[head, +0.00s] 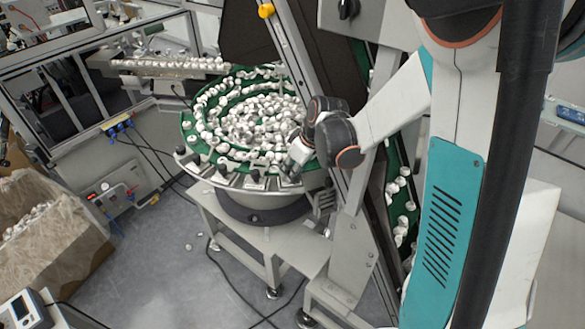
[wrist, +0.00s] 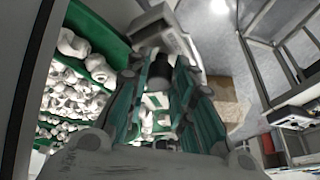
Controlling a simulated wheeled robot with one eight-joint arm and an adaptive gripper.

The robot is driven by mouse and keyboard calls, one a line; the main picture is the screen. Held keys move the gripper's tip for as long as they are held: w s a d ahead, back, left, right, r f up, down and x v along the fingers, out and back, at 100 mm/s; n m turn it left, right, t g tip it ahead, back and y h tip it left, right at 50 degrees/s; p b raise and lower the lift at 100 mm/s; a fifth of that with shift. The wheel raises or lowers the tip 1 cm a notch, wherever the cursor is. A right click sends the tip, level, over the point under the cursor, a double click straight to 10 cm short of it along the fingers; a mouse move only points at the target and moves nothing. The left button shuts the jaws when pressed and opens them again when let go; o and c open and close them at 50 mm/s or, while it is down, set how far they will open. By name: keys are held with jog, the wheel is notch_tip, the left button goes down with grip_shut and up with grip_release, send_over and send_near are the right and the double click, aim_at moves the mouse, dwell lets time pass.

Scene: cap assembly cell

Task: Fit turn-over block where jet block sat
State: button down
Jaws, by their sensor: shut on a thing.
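My gripper (head: 292,168) is at the near right rim of the round bowl feeder (head: 205,172). In the wrist view its green fingers (wrist: 160,100) close around a small dark block (wrist: 160,72). I cannot tell from its shape which block this is, and its lower part is hidden between the fingers. Small dark-and-metal blocks stand along the near rim, one at the front (head: 254,178) and another further left (head: 222,166). Whether an empty seat lies under my gripper is hidden.
White caps (head: 262,118) fill the bowl, and more lie in the green conveyor (head: 400,205) at the right. A slanted metal frame (head: 345,250) stands close beside my arm. A cardboard box (head: 45,235) lined with plastic is at the lower left. Grey floor is open in front.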

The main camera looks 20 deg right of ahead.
jog(key=shift+f+b, duration=0.3)
jog(key=shift+f, duration=0.15)
jog(key=c, duration=1.3)
grip_release()
jog(key=v, duration=0.7)
jog(key=shift+r, duration=0.25)
jog(key=shift+w, duration=0.1)
